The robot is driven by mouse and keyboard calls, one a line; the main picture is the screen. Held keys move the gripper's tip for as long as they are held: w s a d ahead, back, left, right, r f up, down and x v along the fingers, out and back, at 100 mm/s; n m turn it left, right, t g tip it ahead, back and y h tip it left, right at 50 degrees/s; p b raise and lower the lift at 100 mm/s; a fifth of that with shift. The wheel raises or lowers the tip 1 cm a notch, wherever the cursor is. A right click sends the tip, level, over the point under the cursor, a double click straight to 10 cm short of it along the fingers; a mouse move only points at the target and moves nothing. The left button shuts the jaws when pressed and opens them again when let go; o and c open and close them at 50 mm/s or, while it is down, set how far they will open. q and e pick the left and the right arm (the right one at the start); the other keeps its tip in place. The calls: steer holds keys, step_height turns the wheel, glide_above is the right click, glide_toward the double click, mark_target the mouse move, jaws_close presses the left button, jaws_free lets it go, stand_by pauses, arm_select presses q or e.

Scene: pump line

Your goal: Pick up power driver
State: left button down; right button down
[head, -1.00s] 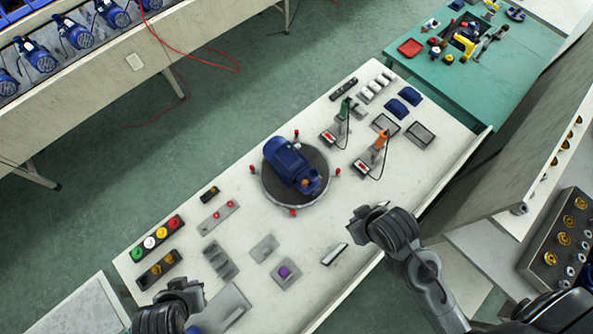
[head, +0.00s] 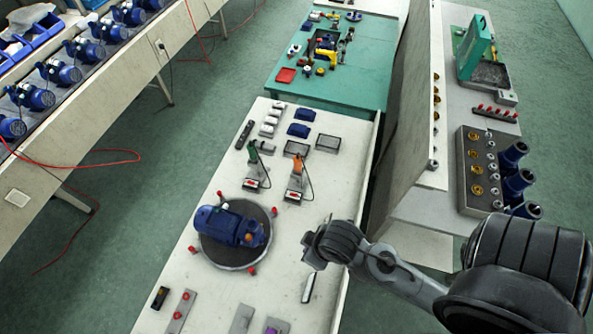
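Two power drivers stand on the white table. One is green (head: 252,153) and one is orange (head: 297,164), each upright by its own small red-and-white base with a black cable. My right gripper (head: 309,256) is over the table's right side, nearer than the orange driver and apart from it. The wrist hides its fingers, so its opening is not clear. My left gripper is out of view.
A blue pump motor (head: 228,226) lies on a round dark turntable (head: 233,256) with red knobs, left of my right gripper. Empty trays (head: 327,143) and blue covers (head: 299,130) lie behind the drivers. A tall panel (head: 408,120) stands right of the table.

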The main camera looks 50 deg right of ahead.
stand_by(0.4)
steer(key=c, duration=0.7)
jaws_free()
steer(key=shift+o, duration=0.2)
